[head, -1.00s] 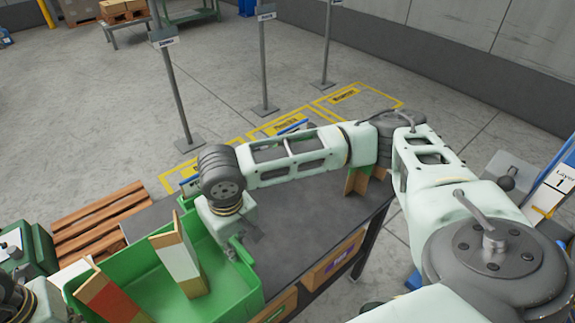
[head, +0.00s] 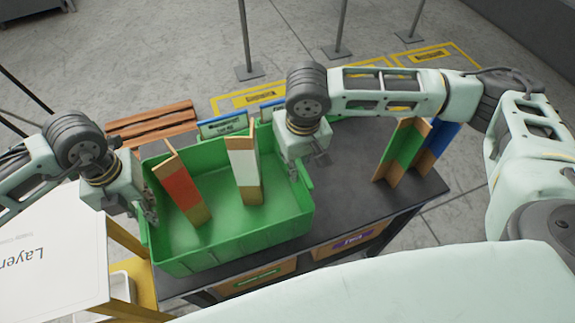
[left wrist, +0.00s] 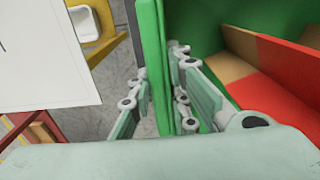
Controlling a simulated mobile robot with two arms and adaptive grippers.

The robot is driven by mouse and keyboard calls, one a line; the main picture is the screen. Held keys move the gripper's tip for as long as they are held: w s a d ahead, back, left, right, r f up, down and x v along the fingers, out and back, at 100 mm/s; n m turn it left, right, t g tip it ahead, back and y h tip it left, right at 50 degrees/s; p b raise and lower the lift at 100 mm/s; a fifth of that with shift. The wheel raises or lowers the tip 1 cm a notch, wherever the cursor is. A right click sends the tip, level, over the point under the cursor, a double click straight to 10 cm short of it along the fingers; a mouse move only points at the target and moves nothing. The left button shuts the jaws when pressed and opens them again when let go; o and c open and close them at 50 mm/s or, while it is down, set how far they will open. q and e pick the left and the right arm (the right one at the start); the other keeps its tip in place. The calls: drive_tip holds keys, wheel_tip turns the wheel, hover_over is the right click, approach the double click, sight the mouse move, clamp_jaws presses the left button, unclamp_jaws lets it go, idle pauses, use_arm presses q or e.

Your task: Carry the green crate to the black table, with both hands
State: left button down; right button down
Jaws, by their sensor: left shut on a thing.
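The green crate (head: 230,240) is over the left part of the black table (head: 345,190); I cannot tell if it rests on it. Inside stand a red-faced divider (head: 182,190) and a white-faced divider (head: 243,167), both tilted. My left gripper (head: 150,212) is shut on the crate's left wall. In the left wrist view, its fingers (left wrist: 160,105) lie on both sides of the green wall (left wrist: 153,50). My right gripper (head: 308,165) is at the crate's right rim; its grip is not clear.
Green and blue dividers (head: 408,150) stand on the table to the right. A white sign board (head: 50,250) and a yellow frame (head: 125,240) are close on the left. A wooden pallet (head: 150,123) lies behind. The tabletop between crate and dividers is clear.

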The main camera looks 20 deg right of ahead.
use_arm(q)
drive_tip(key=shift+a, duration=0.2)
use_arm(e)
drive_tip(key=shift+d+f, duration=0.1)
drive_tip(key=shift+d, duration=0.1)
